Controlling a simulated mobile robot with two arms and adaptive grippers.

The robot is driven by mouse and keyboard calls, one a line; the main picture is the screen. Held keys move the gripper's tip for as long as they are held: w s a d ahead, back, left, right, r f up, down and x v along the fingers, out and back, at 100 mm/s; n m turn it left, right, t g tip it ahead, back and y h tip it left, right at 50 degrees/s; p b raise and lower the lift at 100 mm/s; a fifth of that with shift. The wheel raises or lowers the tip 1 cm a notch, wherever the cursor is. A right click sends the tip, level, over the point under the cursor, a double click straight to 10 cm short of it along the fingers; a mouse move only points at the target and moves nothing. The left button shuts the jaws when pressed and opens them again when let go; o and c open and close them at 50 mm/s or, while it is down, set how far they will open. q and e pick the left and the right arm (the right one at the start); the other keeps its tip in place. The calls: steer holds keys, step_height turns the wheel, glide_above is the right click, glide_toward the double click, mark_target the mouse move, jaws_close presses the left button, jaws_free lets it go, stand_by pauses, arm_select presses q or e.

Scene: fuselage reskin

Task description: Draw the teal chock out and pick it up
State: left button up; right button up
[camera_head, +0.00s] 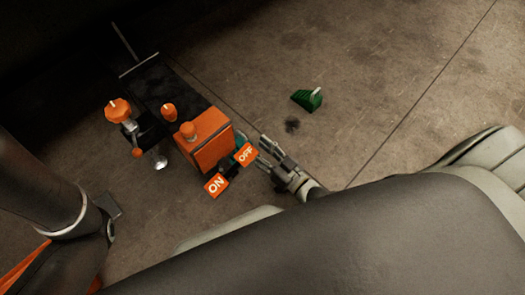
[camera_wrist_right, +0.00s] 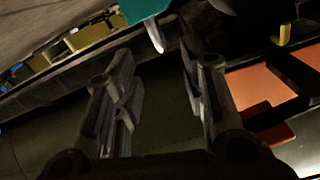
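The teal chock (camera_head: 240,152) shows only in part in the head view, beside the orange box and partly hidden by the OFF tag. In the right wrist view a teal body (camera_wrist_right: 140,8) with a pale peg shows at the top edge, cut off by the frame. My right gripper (camera_head: 268,148) is open just right of the OFF tag and the teal part. In the wrist view its two fingers (camera_wrist_right: 158,95) stand apart with nothing between them, and the teal body lies beyond their tips.
An orange machine (camera_head: 208,140) with knobs stands on the floor. An ON tag (camera_head: 216,185) and an OFF tag (camera_head: 246,154) are beside it. A green wedge (camera_head: 307,99) with a pale handle lies apart on the floor, upper right.

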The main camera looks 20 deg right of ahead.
mark_target(238, 131)
steer(key=b+x, duration=0.4)
steer(key=x, duration=0.4)
steer(key=shift+w+a+f, duration=0.1)
steer(key=shift+w+f, duration=0.1)
steer(key=shift+w, duration=0.05)
steer(key=shift+w+a+r+b, duration=0.15)
steer(key=shift+w+a+b, duration=0.15)
steer(key=shift+w, duration=0.3)
steer(key=shift+d, duration=0.1)
steer(key=shift+c, duration=0.3)
jaws_close()
